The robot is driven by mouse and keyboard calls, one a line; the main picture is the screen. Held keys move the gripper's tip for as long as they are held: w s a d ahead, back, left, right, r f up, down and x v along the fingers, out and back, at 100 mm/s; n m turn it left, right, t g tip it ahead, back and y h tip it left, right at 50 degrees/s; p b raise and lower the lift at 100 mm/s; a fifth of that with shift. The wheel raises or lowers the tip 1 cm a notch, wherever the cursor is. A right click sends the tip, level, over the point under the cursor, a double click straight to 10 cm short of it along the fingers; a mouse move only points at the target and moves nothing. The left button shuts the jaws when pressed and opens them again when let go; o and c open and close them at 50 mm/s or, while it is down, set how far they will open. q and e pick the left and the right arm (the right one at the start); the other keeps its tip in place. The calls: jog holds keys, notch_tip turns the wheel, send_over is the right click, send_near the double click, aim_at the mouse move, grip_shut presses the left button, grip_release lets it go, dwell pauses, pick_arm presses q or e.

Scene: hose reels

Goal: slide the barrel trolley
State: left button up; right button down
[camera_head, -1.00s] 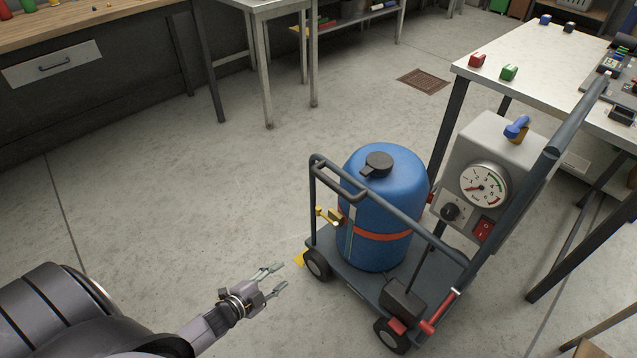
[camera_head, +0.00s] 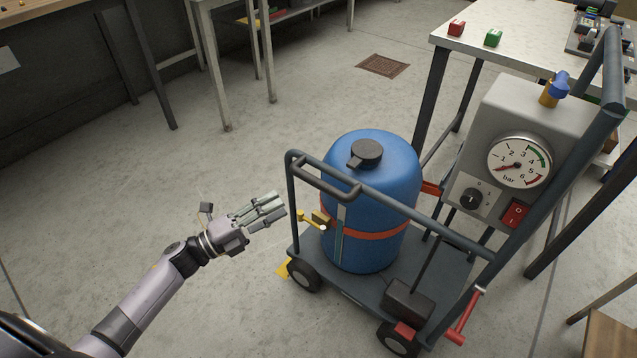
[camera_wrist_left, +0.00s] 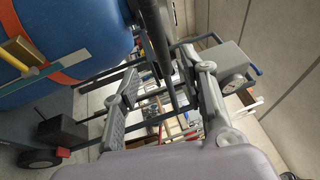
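The barrel trolley (camera_head: 445,295) stands on the floor right of centre in the head view, with dark wheels and a dark tubular frame. A blue barrel (camera_head: 372,190) with a black cap and orange strap stands upright on it. A grey gauge box (camera_head: 535,110) is mounted at its right. My left gripper (camera_head: 279,207) is just left of the trolley's left-hand rail, apart from it and holding nothing. In the left wrist view its fingers (camera_wrist_left: 161,65) are spread, with dark frame bars beyond the gap and the barrel at upper left. My right gripper is out of view.
A white-topped table (camera_head: 510,38) stands close behind the trolley at the right, with small red and green blocks on it. A floor grate (camera_head: 384,66) lies farther back. Open concrete floor (camera_head: 130,195) lies left of the trolley. A wooden stool or bench corner (camera_head: 607,335) shows at lower right.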

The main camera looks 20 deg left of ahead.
aim_at(320, 184)
pick_arm(q)
jog(key=x, duration=1.2)
jog(key=shift+w, duration=0.15)
jog(key=shift+c, duration=0.6)
grip_shut()
